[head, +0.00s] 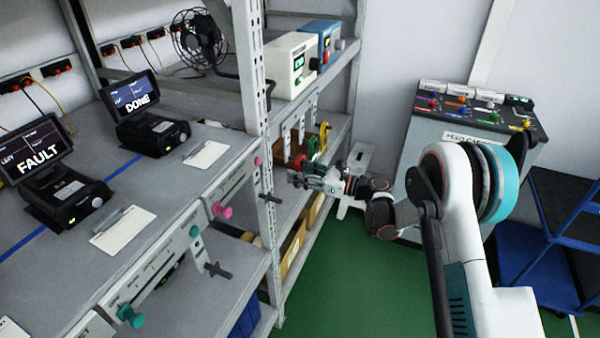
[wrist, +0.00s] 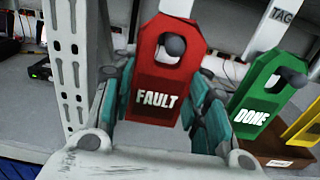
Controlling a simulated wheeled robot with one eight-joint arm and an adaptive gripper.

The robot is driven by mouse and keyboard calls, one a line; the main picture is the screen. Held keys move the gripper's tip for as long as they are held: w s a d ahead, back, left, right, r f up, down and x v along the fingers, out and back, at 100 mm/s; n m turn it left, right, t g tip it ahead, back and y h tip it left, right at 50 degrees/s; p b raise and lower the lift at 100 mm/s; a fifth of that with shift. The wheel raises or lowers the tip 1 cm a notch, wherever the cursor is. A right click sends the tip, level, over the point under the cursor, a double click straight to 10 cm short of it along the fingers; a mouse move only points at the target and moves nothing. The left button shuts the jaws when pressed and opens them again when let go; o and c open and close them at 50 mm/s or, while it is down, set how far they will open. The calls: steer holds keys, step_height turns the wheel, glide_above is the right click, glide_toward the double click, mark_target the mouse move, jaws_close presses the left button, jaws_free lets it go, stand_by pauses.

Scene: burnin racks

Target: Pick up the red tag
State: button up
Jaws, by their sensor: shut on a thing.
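The red tag (wrist: 158,70), lettered FAULT, stands upright in the middle of the wrist view. A dark round-ended peg shows at the hole near its top, so it appears to hang on that peg. My gripper (wrist: 162,105) has a finger on each side of the tag and is shut on its edges. In the head view my gripper (head: 296,180) reaches to the shelf beside the rack post, with the red tag (head: 300,163) just above it, small and partly hidden.
A green DONE tag (wrist: 262,95) hangs close to the right, with a yellow tag (wrist: 304,128) beyond it. A brown bin (wrist: 278,157) sits below them. The rack post (wrist: 68,65) stands close on the left. Green floor (head: 330,275) lies open below my arm.

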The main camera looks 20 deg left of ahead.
steer(key=shift+r+p, duration=0.4)
steer(key=shift+r, duration=0.25)
steer(key=s+d+p, duration=0.1)
steer(key=d+p, duration=0.3)
steer(key=d, duration=1.4)
steer(key=shift+s+r+p, duration=0.2)
steer(key=shift+r+p, duration=0.15)
steer(key=shift+r, duration=0.25)
steer(key=shift+d, duration=0.1)
steer(key=d+b, duration=0.1)
steer(key=d, duration=0.6)
steer(key=shift+s+b, duration=0.25)
steer(key=shift+b, duration=0.15)
steer(key=shift+d, duration=0.1)
